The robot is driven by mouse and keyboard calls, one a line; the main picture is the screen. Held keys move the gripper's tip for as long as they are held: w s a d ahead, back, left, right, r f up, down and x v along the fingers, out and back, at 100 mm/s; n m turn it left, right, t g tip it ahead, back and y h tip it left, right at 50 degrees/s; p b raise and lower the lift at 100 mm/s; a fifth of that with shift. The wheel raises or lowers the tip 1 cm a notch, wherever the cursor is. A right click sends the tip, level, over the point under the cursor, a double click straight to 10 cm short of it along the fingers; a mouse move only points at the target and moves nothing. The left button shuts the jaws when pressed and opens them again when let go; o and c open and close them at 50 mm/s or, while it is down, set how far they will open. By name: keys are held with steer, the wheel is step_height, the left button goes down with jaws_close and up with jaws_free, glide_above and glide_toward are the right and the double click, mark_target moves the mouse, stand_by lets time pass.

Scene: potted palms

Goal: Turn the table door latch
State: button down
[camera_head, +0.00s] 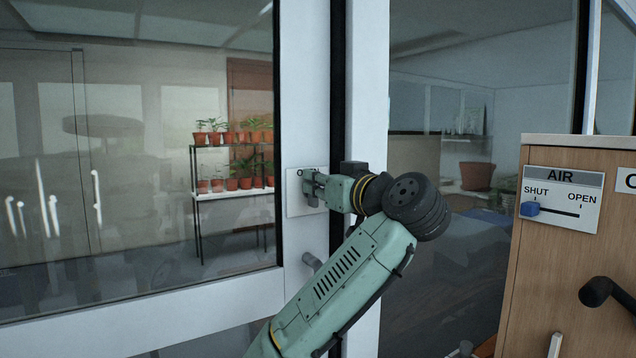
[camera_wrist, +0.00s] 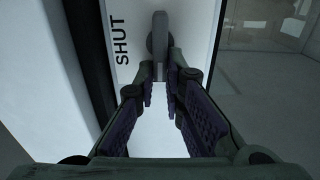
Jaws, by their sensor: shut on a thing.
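A white latch plate (camera_head: 295,206) is on the white frame of a glass door (camera_head: 303,110). In the wrist view the plate (camera_wrist: 122,75) bears the word SHUT, turned sideways. A grey latch handle (camera_wrist: 158,38) with a round hub stands out from it, its bar pointing down toward my fingers in that view. My gripper (camera_head: 312,188) is at the plate, and its fingers (camera_wrist: 160,82) are closed on the end of the latch bar. In the head view my gripper hides most of the latch.
A grey knob-like handle (camera_head: 312,262) is on the door frame below the plate. At right a wooden cabinet (camera_head: 565,290) carries an AIR slider panel (camera_head: 560,200) and a black handle (camera_head: 600,292). Potted plants stand on a shelf rack (camera_head: 232,195) behind the glass.

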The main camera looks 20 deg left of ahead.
steer(key=shift+f, duration=0.1)
steer(key=shift+w+d+f+m+b, duration=0.35)
steer(key=shift+m+b, duration=0.45)
steer(key=shift+m, duration=2.15)
steer(key=shift+w+d+f+m+b, duration=0.15)
steer(key=shift+w+f+m+b, duration=0.4)
steer(key=shift+m, duration=2.45)
steer(key=shift+w+d+f+m+b, duration=0.2)
steer(key=shift+m+b, duration=0.8)
steer(key=shift+m, duration=1.95)
steer(key=shift+s+f, duration=0.1)
steer(key=c, duration=1.7)
jaws_free()
